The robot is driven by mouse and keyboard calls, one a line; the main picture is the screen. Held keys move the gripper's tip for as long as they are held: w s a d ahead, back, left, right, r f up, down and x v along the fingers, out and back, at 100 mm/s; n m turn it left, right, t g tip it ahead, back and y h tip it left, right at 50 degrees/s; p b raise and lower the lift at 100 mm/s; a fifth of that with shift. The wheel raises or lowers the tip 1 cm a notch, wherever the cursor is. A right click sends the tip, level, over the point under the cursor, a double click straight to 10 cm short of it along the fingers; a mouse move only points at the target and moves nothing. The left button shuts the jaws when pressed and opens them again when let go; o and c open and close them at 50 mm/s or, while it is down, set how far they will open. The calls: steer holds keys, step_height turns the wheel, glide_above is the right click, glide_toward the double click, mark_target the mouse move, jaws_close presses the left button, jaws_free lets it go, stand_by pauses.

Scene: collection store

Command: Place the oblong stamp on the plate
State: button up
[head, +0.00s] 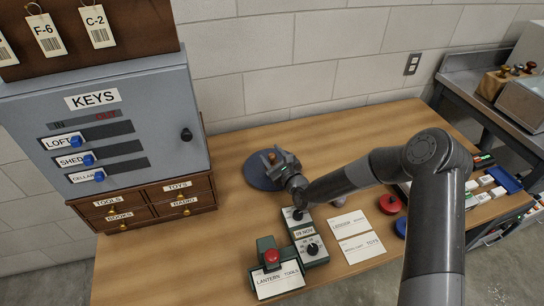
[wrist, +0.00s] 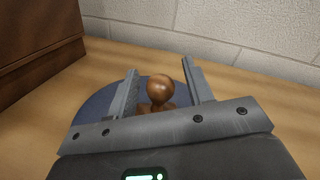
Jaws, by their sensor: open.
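A round blue plate (head: 253,176) lies on the wooden table right of the key cabinet. My gripper (head: 276,160) is over the plate, and the jaws are open. In the wrist view, a stamp with a round brown wooden knob (wrist: 160,88) stands between the two fingers, with a gap on each side. The plate (wrist: 92,113) shows behind and around it. The stamp's base is hidden by my gripper, so I cannot tell its shape or whether it touches the plate.
The grey key cabinet (head: 100,130) with small drawers stands at the left. A red disc (head: 390,204) lies further right. More wooden-handled stamps (head: 515,70) stand on the side bench.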

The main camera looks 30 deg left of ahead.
steer(key=v, duration=0.7)
steer(key=shift+s+d, duration=0.2)
steer(key=shift+d, duration=0.05)
steer(key=shift+w+d+r+n, duration=0.25)
steer(key=shift+d+n, duration=0.05)
steer(key=shift+n, duration=0.4)
steer(key=d+r+n+h, duration=0.6)
steer(key=d+r+n, duration=0.15)
steer(key=d, duration=0.65)
steer(key=d+r+n+h, duration=0.65)
steer(key=d+r, duration=0.25)
steer(key=d, duration=0.4)
steer(key=s+d+r+n+g+h, duration=0.2)
steer(key=s+d+r+h, duration=0.1)
steer(key=s+d+r, duration=0.65)
steer(key=s+d+n, duration=0.1)
steer(key=s+d, duration=0.2)
steer(key=s, duration=0.5)
steer(key=s+d+r+n+g, duration=0.1)
steer(key=s+d, duration=0.2)
steer(key=s, duration=0.5)
steer(key=shift+r+n+g, duration=0.2)
steer(key=shift+n+g, duration=0.1)
